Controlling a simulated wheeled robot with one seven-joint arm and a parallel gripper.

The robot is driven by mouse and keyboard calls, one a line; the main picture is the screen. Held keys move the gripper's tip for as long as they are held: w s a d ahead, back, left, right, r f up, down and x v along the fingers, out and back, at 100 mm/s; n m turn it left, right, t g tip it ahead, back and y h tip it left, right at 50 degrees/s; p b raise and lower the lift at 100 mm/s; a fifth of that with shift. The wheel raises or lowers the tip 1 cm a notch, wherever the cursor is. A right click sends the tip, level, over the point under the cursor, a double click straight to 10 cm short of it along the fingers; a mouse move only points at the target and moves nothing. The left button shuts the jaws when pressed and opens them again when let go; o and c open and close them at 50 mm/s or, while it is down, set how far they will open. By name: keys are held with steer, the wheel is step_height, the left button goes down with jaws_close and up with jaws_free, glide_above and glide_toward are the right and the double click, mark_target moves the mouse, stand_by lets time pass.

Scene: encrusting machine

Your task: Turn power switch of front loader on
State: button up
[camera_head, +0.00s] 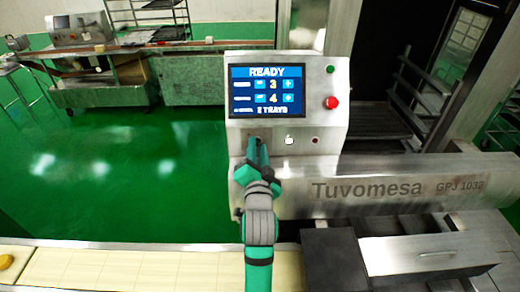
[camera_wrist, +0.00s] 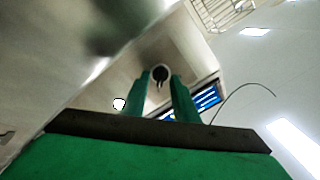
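The front loader's control panel (camera_head: 290,150) stands upright in the head view, with a lit screen reading READY. A round dark power switch with a pale ring (camera_wrist: 159,74) shows in the wrist view, between the two green fingertips. In the head view the switch area is at the panel's lower left, largely hidden by my gripper (camera_head: 257,150). My gripper (camera_wrist: 160,85) is open, with its fingers apart on either side of the switch. I cannot tell whether they touch it.
A red button (camera_head: 331,102) and a green button (camera_head: 330,69) sit on the panel's right side. A white button (camera_head: 289,140) is close to the right of my gripper. The metal machine body extends right. A pale conveyor (camera_head: 130,270) runs along the front left.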

steer(key=s, duration=1)
steer(key=shift+s, duration=0.4)
steer(key=shift+f, duration=0.1)
steer(key=s+f+n+g, duration=0.1)
steer(key=s+f+n, duration=0.4)
steer(key=s+f, duration=1.15)
steer(key=s+f+n, duration=0.2)
steer(key=s+f, duration=0.1)
steer(key=s, duration=0.7)
steer(key=s+f+n+g, duration=0.1)
steer(key=s+f+n, duration=0.1)
steer(key=s, duration=0.8)
steer(key=shift+s+a+f+g, duration=0.2)
steer(key=shift+f+g, duration=0.1)
steer(key=shift+f, duration=0.45)
steer(key=shift+w, duration=0.1)
